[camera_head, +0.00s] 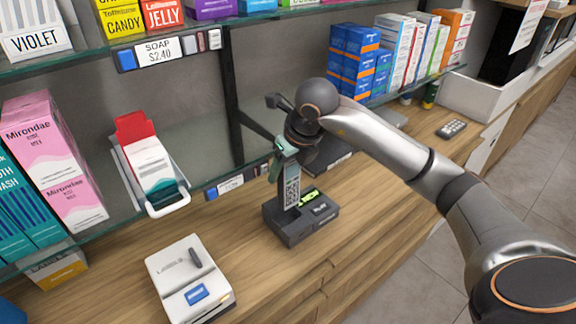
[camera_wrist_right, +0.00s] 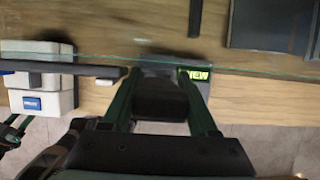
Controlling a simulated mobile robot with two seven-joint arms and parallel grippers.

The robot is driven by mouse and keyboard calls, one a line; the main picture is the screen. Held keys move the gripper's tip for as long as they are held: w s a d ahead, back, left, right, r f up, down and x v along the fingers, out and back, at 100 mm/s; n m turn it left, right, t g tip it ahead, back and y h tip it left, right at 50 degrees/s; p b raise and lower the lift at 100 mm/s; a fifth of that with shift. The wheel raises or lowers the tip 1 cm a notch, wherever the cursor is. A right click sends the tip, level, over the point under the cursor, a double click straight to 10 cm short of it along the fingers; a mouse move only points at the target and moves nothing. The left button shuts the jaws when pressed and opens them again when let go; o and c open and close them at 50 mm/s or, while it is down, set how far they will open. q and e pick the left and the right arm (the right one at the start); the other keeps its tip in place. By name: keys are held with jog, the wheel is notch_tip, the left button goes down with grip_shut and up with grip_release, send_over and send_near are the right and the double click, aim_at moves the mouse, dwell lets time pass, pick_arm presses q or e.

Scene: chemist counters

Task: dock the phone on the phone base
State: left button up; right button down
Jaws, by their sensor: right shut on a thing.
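The phone base (camera_head: 300,222) is a black block with a lit green "NEW" display, on the wooden counter below the glass shelf. My right gripper (camera_head: 287,162) points down above it and is shut on the phone. In the head view the phone (camera_head: 291,188) is narrow and upright, with a pale coded strip on its near side; its lower end is at the base, but I cannot tell whether it is seated. In the wrist view the dark phone (camera_wrist_right: 165,98) is between the fingers, and the base's green display (camera_wrist_right: 195,76) shows beyond.
A white box-shaped device (camera_head: 190,278) stands on the counter to the left. A red and white pack in a holder (camera_head: 168,200) is at the shelf front. The glass shelf edge (camera_head: 120,222) runs close behind the base. A small keypad (camera_head: 452,128) lies far right.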

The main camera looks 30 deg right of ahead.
aim_at(284, 193)
jog(key=shift+a+f, duration=0.15)
jog(key=shift+a, duration=0.05)
jog(key=shift+f+b, duration=0.75)
jog(key=shift+f, duration=0.45)
jog(key=shift+f+b, duration=1.1)
jog(key=shift+f, duration=0.55)
jog(key=shift+f+b, duration=0.6)
jog(key=shift+b, duration=0.15)
jog(key=shift+c, duration=2.2)
grip_release()
jog(key=shift+r, duration=0.1)
